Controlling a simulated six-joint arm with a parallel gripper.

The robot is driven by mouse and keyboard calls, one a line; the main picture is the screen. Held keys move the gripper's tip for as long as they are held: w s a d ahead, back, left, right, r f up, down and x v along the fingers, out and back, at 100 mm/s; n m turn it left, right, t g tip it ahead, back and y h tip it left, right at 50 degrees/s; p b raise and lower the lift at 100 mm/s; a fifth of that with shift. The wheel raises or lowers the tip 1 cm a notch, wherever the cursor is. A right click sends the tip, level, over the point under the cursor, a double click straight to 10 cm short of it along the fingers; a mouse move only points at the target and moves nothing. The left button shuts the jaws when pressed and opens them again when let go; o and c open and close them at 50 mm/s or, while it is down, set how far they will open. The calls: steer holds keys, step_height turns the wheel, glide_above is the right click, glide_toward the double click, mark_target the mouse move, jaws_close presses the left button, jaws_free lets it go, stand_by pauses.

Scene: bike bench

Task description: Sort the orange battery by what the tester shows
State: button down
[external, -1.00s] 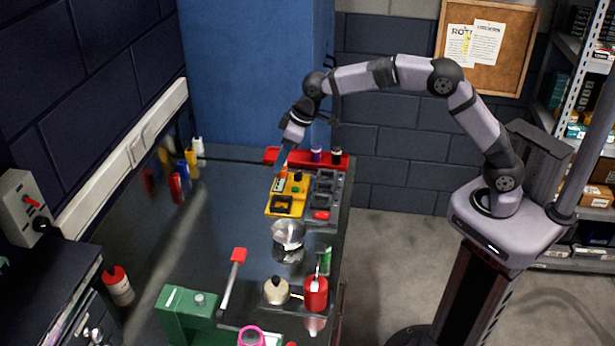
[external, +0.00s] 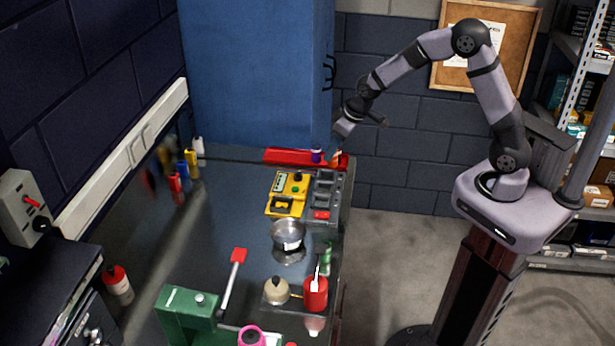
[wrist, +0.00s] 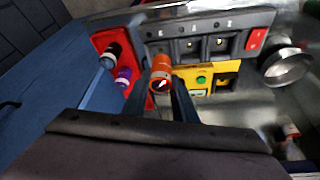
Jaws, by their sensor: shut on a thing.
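The orange battery (wrist: 161,68) is between the fingers of my gripper (wrist: 160,88) in the wrist view. My gripper (external: 337,151) is shut on it and holds it near the right end of the red tray in the external view. The yellow tester (external: 287,195) lies to the left and nearer the camera; it also shows in the wrist view (wrist: 228,68), with a green button and a dark slot. Its screen is too small to read. The grey sorting tray (external: 326,187) with several compartments stands beside the tester; its marked slots show in the wrist view (wrist: 205,42).
The red tray (external: 285,156) at the back holds a purple battery (wrist: 123,76) and a black battery (wrist: 110,56). A metal bowl (external: 288,235) stands in front of the tester. A blue cabinet (external: 255,75) rises behind the bench. A red piece (external: 321,215) lies at the grey tray's front end.

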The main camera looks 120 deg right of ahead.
steer(key=shift+w+d+m, duration=0.15)
steer(key=shift+d, duration=0.35)
steer(key=shift+w+d+m, duration=0.15)
steer(key=shift+d, duration=0.3)
steer(key=shift+f+b, duration=2.25)
steer(key=shift+f, duration=0.6)
steer(key=shift+f+b, duration=0.35)
steer(key=shift+f, duration=0.2)
steer(key=c, duration=1.7)
jaws_free()
steer(key=shift+p+v, duration=3.7)
steer(key=shift+v, duration=1.85)
